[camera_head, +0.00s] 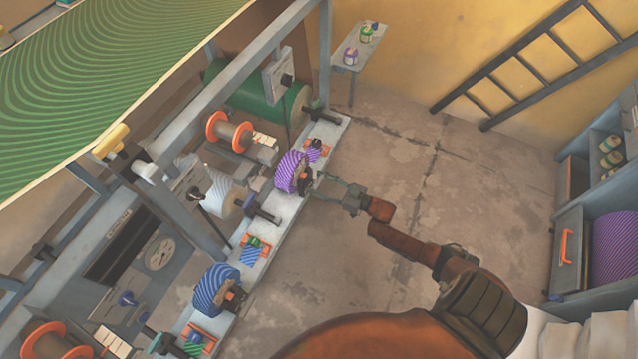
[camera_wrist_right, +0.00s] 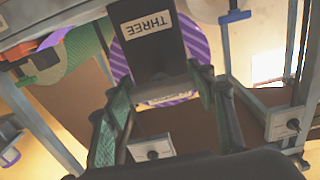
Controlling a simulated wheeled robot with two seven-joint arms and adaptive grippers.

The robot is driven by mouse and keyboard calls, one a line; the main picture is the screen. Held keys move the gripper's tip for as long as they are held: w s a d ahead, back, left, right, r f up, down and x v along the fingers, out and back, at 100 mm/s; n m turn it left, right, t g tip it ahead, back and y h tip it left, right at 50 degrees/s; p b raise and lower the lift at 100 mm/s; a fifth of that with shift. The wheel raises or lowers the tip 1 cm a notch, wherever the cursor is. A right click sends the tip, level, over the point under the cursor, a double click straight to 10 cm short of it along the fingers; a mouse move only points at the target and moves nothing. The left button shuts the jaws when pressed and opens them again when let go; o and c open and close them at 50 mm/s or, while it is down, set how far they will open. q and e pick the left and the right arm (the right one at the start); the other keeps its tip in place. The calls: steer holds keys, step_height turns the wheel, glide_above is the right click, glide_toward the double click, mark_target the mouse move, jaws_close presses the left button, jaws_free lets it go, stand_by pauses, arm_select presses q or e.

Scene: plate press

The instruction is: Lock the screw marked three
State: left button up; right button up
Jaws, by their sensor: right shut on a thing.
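The screw marked three shows in the right wrist view as a dark block (camera_wrist_right: 160,65) with a pale label reading THREE. A purple striped roll (camera_wrist_right: 190,45) is behind it. In the head view the purple striped roll (camera_head: 288,173) sits on the pale rail, with a dark part (camera_head: 306,182) at its right side. My right gripper (camera_head: 326,186) reaches this part from the right. In the right wrist view its green fingers (camera_wrist_right: 160,85) are on both sides of the dark block, shut on it. My left gripper is not in view.
A blue striped roll (camera_head: 216,288) is further down the pale rail (camera_head: 287,210). An orange-ended spool (camera_head: 229,132) and a green roller (camera_head: 262,98) stand behind. A cabinet (camera_head: 570,240) is at the right. The floor (camera_head: 410,150) between is clear.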

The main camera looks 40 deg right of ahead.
steer(key=o, duration=1.2)
steer(key=v, duration=1.2)
steer(key=shift+f, duration=0.15)
